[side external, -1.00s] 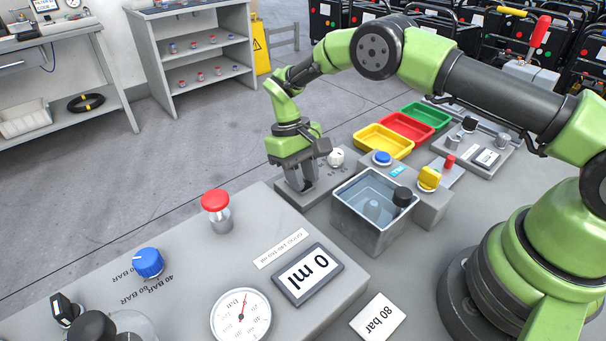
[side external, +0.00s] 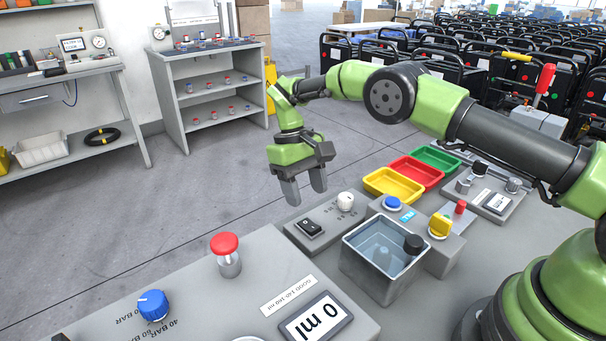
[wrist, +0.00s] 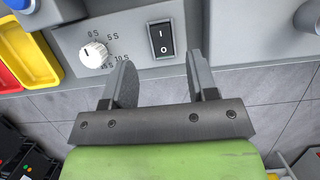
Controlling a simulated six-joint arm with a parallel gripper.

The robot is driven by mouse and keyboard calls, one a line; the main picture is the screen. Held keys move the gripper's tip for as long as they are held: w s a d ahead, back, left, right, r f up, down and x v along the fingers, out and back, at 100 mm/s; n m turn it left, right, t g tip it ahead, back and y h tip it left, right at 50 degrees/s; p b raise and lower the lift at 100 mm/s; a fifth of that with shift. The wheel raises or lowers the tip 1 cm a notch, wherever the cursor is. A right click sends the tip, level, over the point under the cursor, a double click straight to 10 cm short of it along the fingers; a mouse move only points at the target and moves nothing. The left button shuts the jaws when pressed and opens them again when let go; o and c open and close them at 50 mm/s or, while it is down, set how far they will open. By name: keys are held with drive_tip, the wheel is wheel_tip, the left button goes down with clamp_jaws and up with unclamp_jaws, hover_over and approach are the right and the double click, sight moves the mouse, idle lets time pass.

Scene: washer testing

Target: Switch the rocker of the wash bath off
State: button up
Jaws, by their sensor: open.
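The black rocker switch (side external: 310,228) sits on a grey control box left of the wash bath. In the wrist view the rocker (wrist: 163,38) shows an I at the top and an O at the bottom, nearer my gripper; I cannot tell which end is pressed in. The wash bath (side external: 366,279) is an open metal tank of clear water. My gripper (side external: 306,197) is open and empty, pointing down above and behind the rocker, apart from it. Its fingers (wrist: 160,65) show just below the rocker in the wrist view.
A white timer knob (side external: 346,201) stands beside the rocker. A blue button (side external: 392,203) and yellow knob (side external: 439,226) are beyond the bath. Yellow (side external: 388,184), red (side external: 416,172) and green trays lie behind.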

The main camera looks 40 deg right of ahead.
drive_tip(key=shift+v, duration=1.65)
drive_tip(key=shift+r, duration=0.1)
drive_tip(key=s+d+r+t, duration=0.1)
drive_tip(key=s+r+t, duration=0.15)
drive_tip(key=r, duration=0.75)
drive_tip(key=s+d+r+t, duration=0.15)
drive_tip(key=s+r, duration=0.25)
drive_tip(key=r, duration=0.5)
drive_tip(key=s+m+t+y, duration=0.2)
drive_tip(key=s+m+t, duration=0.2)
drive_tip(key=s, duration=1.5)
drive_tip(key=t, duration=0.3)
drive_tip(key=shift+s+d, duration=0.15)
drive_tip(key=shift+s, duration=0.25)
